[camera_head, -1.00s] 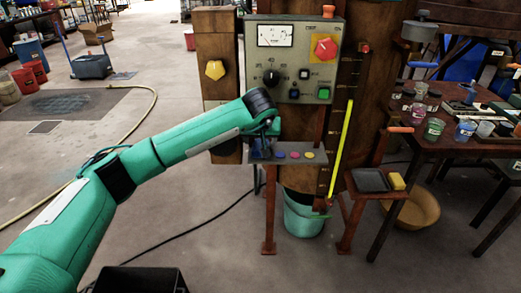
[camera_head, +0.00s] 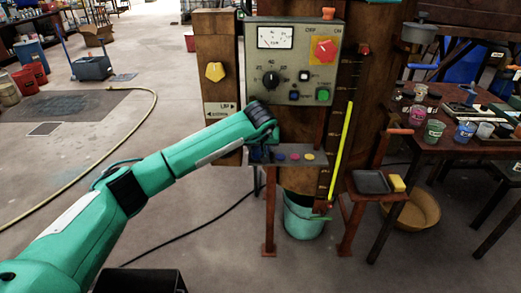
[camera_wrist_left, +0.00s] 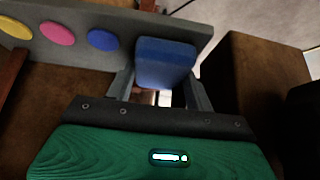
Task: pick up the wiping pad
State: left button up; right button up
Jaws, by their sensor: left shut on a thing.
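A blue block that looks like the wiping pad (camera_wrist_left: 165,60) is between the two fingers of my left gripper (camera_wrist_left: 163,75) in the left wrist view. The fingers are shut on its sides. Its far end is over or beside the end of a grey shelf (camera_wrist_left: 185,18); I cannot tell whether it touches the shelf. In the head view my left gripper (camera_head: 258,153) is at the left end of this shelf, and the pad is mostly hidden by the wrist. My right gripper is not in view.
Yellow, pink and blue buttons (camera_head: 294,156) line the shelf beside the gripper. A control panel (camera_head: 293,60) stands just above, on a wooden post. A teal bucket (camera_head: 302,215) is below. At right are a small stand with a yellow block (camera_head: 397,184) and a cluttered table.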

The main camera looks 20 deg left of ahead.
pick_arm(q)
jog(key=shift+r, duration=0.35)
jog(key=s+d, duration=0.2)
jog(key=s, duration=0.6)
jog(key=s+d, duration=0.3)
jog(key=s, duration=0.6)
jog(key=shift+s+b, duration=0.15)
jog(key=shift+b, duration=0.15)
jog(key=o, duration=0.4)
jog(key=shift+c, duration=1.3)
